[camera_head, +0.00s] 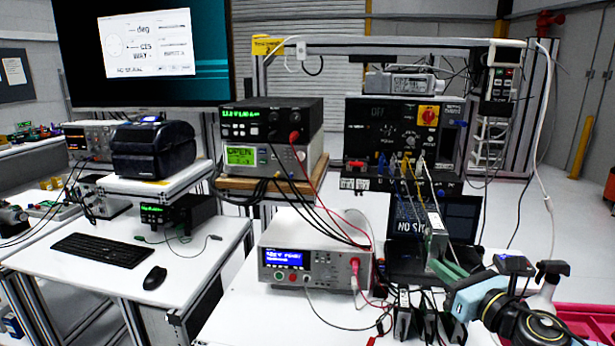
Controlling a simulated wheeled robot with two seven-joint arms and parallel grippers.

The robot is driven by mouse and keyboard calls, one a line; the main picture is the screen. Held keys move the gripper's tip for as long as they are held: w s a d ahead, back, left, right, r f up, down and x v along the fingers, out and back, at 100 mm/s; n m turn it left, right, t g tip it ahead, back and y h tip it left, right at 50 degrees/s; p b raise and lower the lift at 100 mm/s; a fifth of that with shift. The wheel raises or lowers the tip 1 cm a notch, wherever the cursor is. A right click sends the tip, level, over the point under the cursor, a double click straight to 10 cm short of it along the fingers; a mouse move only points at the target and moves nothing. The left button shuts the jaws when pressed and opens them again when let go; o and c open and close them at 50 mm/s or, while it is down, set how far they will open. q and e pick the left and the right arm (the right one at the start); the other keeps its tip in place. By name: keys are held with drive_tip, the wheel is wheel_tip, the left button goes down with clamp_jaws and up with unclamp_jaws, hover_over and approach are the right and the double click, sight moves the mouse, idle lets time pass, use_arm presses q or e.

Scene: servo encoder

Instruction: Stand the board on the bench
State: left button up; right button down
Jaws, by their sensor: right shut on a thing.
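My right gripper (449,271) reaches in from the lower right, with a pale blue body and dark wrist. It is shut on the board (436,238), a narrow grey upright piece with green near its lower end. The board stands in front of the laptop, slightly tilted. I cannot tell whether its lower edge touches anything. The white bench (255,318) spreads below, with a bare stretch at its front left. My left gripper is not in view.
A white bench instrument (315,262) with red and white leads stands left of the board. Several dark upright pieces and cables (405,315) crowd the bench just left of my right gripper. A laptop (455,220) and a black control panel (400,130) stand behind.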

drive_tip(key=s+a+f+m+t+h+b, duration=0.1)
drive_tip(key=s+a+f+m+h+b, duration=0.3)
drive_tip(key=s+f, duration=0.7)
drive_tip(key=s+a+h, duration=0.2)
drive_tip(key=shift+s+a+b, duration=0.2)
drive_tip(key=shift+s+b, duration=0.1)
drive_tip(key=shift+s, duration=0.1)
drive_tip(key=shift+r, duration=0.1)
